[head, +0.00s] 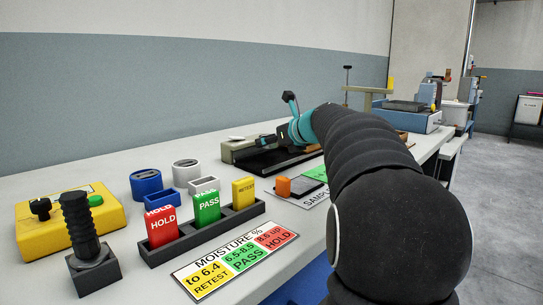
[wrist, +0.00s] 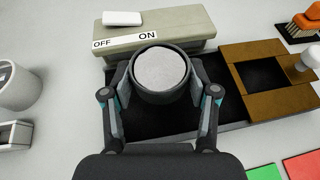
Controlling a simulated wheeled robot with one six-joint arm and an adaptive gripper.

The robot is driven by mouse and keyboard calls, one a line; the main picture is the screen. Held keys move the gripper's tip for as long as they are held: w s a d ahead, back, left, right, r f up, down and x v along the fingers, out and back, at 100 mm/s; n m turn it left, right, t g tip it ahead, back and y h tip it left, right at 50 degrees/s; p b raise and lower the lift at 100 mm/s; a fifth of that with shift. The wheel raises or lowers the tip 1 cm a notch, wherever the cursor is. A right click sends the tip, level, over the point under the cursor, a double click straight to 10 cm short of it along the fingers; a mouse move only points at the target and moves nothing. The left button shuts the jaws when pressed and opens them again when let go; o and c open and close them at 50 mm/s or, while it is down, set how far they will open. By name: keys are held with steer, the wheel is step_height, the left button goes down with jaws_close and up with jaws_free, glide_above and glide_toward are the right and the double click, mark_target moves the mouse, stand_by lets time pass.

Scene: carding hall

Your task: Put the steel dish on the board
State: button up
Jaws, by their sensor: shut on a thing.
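My gripper (wrist: 159,78) is shut on a round thing with a pale grey top and darker sides, which I take for the steel dish (wrist: 160,68). The fingers press on its left and right sides. It is over a black plate (wrist: 148,122) in front of a beige unit marked OFF and ON; I cannot tell if it touches the plate. A brown wooden board (wrist: 282,103) with a dark square in it lies to the right of the dish. In the head view the teal gripper (head: 299,126) is beside the beige unit; the dish cannot be made out there.
The beige unit (wrist: 186,28) stands just beyond the dish. An orange brush (wrist: 302,23) and a white knob (wrist: 311,57) are at the right. A white cup (wrist: 18,88) is at the left. Red, green and yellow cards stand in a dark rack (head: 215,232) nearer me.

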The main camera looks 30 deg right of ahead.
mark_target(272, 162)
steer(key=shift+f+b, duration=0.55)
steer(key=shift+f, duration=1.45)
steer(key=o, duration=1.2)
steer(key=shift+f, duration=0.15)
steer(key=shift+r, duration=0.25)
steer(key=v, duration=1.2)
steer(key=shift+f, duration=0.1)
